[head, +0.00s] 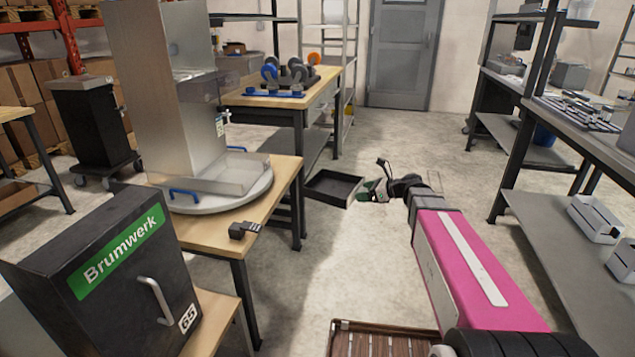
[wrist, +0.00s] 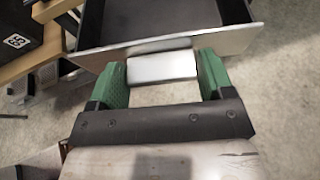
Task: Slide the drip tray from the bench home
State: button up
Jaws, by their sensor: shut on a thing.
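The drip tray (head: 335,188) is a shallow dark open tray, held clear of the bench over the floor. My gripper (head: 371,190) is shut on its handle at the right end. In the wrist view the pale handle (wrist: 162,68) lies between my two green fingers, under the tray's light front wall (wrist: 165,47). The tray's far end is cut off in that view. A tall metal dispenser (head: 150,90) stands left of the tray on a round grey base (head: 215,205) on the wooden bench (head: 283,183). A clear-walled part and blue handles show at its foot.
A black Brumwerk cabinet (head: 110,275) stands at front left. A small dark block (head: 244,230) lies on the bench's near corner. A second bench (head: 330,82) stands behind, and grey shelving (head: 560,230) is at right. The floor between is clear.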

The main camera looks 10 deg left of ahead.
aim_at(311, 182)
jog(key=w+a+n+g, duration=0.1)
jog(key=a, duration=0.4)
jog(key=w+a+g, duration=0.1)
jog(key=w+a, duration=0.1)
jog(key=a, duration=0.4)
jog(key=w+a+n+g, duration=0.1)
jog(key=a, duration=0.5)
jog(key=shift+w+a+r+n+y, duration=0.25)
jog(key=shift+w+r+n+y, duration=0.05)
jog(key=shift+w+r+y, duration=0.1)
jog(key=w+a, duration=0.1)
jog(key=a, duration=1.6)
jog(key=shift+w+a+f, duration=0.15)
jog(key=shift+a+f, duration=0.2)
jog(key=shift+f, duration=0.2)
